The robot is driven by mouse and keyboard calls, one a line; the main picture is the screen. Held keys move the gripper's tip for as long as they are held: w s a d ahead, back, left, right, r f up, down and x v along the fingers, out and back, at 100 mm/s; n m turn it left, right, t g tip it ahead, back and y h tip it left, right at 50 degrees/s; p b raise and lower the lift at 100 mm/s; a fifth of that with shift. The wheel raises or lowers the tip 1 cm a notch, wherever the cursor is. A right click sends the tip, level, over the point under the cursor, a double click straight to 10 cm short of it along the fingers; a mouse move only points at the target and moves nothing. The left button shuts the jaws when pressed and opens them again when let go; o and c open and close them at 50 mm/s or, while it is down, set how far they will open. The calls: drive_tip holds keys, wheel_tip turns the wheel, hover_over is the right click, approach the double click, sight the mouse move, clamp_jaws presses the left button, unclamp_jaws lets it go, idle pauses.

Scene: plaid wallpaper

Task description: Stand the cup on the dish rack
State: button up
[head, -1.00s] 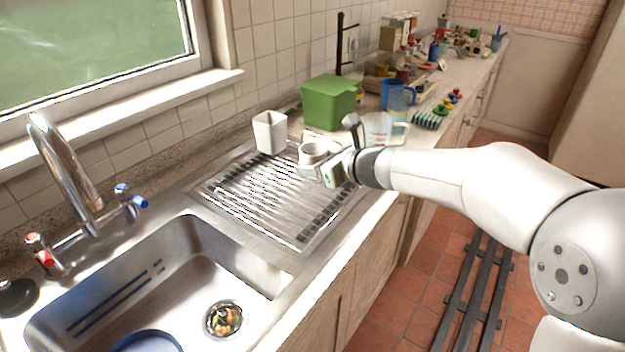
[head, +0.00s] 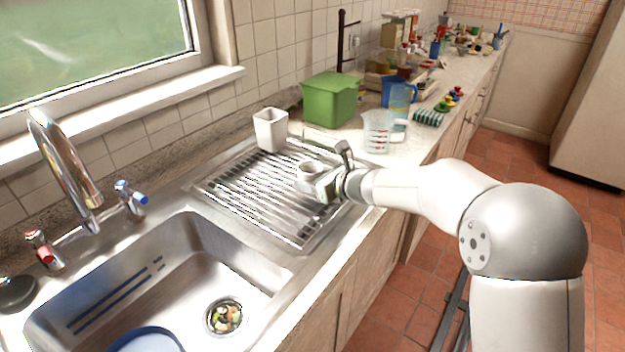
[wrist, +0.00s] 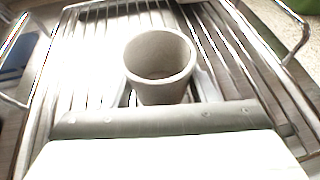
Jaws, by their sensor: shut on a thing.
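The cup (head: 308,169) is small, whitish and upright with its mouth up. My gripper (head: 318,184) is shut on it, over the right part of the dish rack (head: 243,197). In the wrist view the cup (wrist: 160,62) sits between my two fingers (wrist: 163,95), and its open mouth faces up. The metal rack bars (wrist: 85,60) show around and behind it. I cannot tell whether the cup's base touches the bars. The cup's lower part is partly hidden by my gripper.
A white square container (head: 270,130) stands at the rack's back edge. A green box (head: 330,100) and a measuring jug (head: 378,132) stand beyond the rack. The sink (head: 150,285) and tap (head: 62,165) are to the left. The rack's front left is clear.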

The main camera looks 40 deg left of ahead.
drive_tip(key=shift+f, duration=0.2)
drive_tip(key=o, duration=1.1)
drive_tip(key=shift+o, duration=0.2)
drive_tip(key=shift+r, duration=0.15)
drive_tip(key=shift+d+r, duration=0.1)
drive_tip(key=shift+r, duration=0.1)
drive_tip(key=v, duration=1.1)
drive_tip(key=shift+s+d+b, duration=0.1)
drive_tip(key=shift+d+b, duration=0.25)
drive_tip(key=shift+d, duration=0.05)
